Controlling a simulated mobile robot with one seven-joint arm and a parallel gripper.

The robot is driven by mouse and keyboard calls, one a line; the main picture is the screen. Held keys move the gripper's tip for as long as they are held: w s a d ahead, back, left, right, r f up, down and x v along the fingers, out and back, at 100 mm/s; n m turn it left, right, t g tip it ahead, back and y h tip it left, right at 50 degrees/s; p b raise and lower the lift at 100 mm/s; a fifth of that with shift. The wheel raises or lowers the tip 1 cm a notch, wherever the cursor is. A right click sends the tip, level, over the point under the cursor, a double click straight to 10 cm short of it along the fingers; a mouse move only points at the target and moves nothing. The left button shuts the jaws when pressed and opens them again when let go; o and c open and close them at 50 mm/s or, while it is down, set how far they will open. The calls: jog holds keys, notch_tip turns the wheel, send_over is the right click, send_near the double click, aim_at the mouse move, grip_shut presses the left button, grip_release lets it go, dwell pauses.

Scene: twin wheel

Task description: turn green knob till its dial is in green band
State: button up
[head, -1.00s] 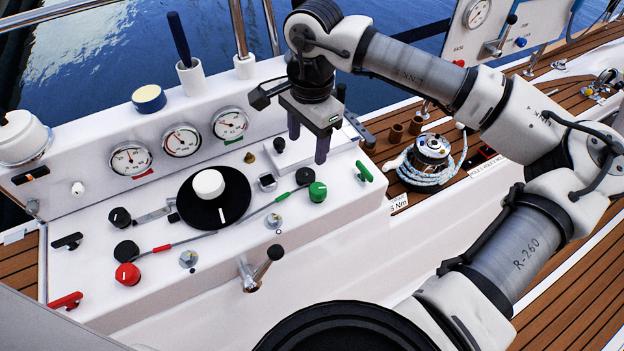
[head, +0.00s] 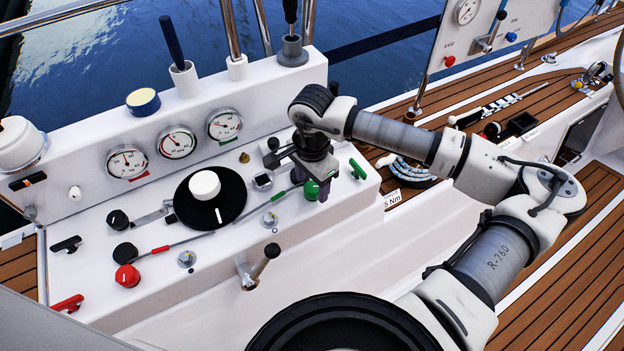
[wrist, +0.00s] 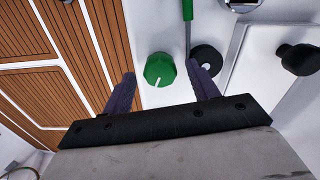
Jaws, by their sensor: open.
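The green knob (head: 311,190) stands on the white console at its right end, partly hidden by my gripper in the head view. In the wrist view the green knob (wrist: 160,69) has a white pointer line and lies between and just beyond the fingertips. My gripper (wrist: 163,80) is open, with one finger to each side of the knob and apart from it; the right finger is close to a black knob (wrist: 206,58). In the head view my gripper (head: 315,192) is over the knob. The gauge with a green band (head: 224,125) is rightmost of three; its needle is too small to read.
A red knob (head: 127,275) with its own link sits at the left. A large black wheel with a white hub (head: 205,184) is in the middle. A green handle (head: 357,169) stands right of the gripper. A lever (head: 262,262) sticks out in front.

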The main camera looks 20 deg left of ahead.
jog(key=shift+f, duration=0.15)
jog(key=shift+c, duration=0.5)
jog(key=c, duration=0.9)
jog(key=shift+b, duration=0.35)
